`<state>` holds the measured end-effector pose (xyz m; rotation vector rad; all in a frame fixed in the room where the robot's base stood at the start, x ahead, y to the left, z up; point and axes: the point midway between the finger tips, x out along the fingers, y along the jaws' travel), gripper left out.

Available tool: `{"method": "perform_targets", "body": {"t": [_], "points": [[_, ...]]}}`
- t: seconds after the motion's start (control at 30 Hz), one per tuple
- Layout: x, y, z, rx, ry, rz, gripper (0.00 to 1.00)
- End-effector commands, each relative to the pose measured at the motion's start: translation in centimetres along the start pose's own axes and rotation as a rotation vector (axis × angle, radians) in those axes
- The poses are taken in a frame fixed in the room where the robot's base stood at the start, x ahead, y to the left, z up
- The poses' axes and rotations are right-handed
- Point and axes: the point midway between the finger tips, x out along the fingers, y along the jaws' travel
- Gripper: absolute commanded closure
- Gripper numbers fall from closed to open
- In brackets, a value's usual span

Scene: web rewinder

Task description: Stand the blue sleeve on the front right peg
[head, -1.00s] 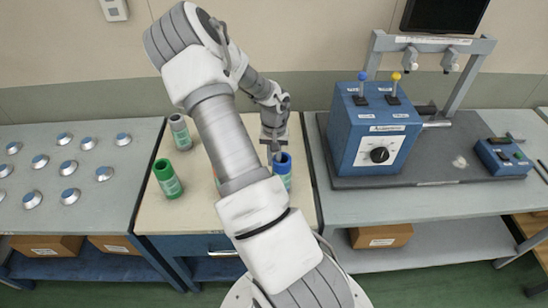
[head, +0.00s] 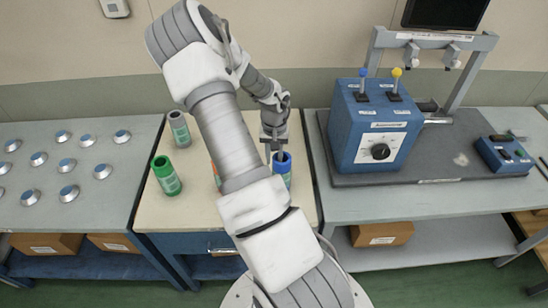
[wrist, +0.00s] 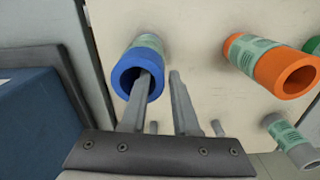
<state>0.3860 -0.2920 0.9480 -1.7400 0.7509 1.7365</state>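The blue sleeve (head: 283,168) stands upright on the cream table, with a pale label band around it. In the wrist view, the blue sleeve (wrist: 129,84) shows its open bore. My gripper (head: 274,156) is above it, also seen in the wrist view (wrist: 161,76). One finger overlaps the bore and the other is outside the wall, with a visible gap between them. The gripper looks open. Two short grey stubs (wrist: 218,128) show beyond the gripper base. I cannot tell which thing is the front right peg.
A green sleeve (head: 166,176) and a grey sleeve (head: 179,129) stand at the left. An orange sleeve (wrist: 271,65) is mostly behind my arm in the head view. A blue control box (head: 372,135) is at the right.

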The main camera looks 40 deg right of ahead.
Motion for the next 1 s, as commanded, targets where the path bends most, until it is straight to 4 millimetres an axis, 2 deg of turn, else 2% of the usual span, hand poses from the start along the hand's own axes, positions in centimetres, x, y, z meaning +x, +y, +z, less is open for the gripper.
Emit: {"method": "perform_targets", "body": {"t": [0.03, 0.1, 0.37, 0.53, 0.67, 1.0], "points": [[0.0, 0.0, 0.0, 0.0, 0.0, 0.0, 0.6], [0.0, 0.0, 0.0, 0.0, 0.0, 0.0, 0.48], [0.1, 0.0, 0.1, 0.0, -0.002, 0.0, 0.48], [-1.0, -0.1, 0.0, -0.002, 0.002, -0.001, 0.48], [-3.2, 0.0, -0.1, -0.002, 0.003, -0.002, 0.48], [-11.5, -0.1, -0.1, -0.003, 0.005, -0.003, 0.48]]}}
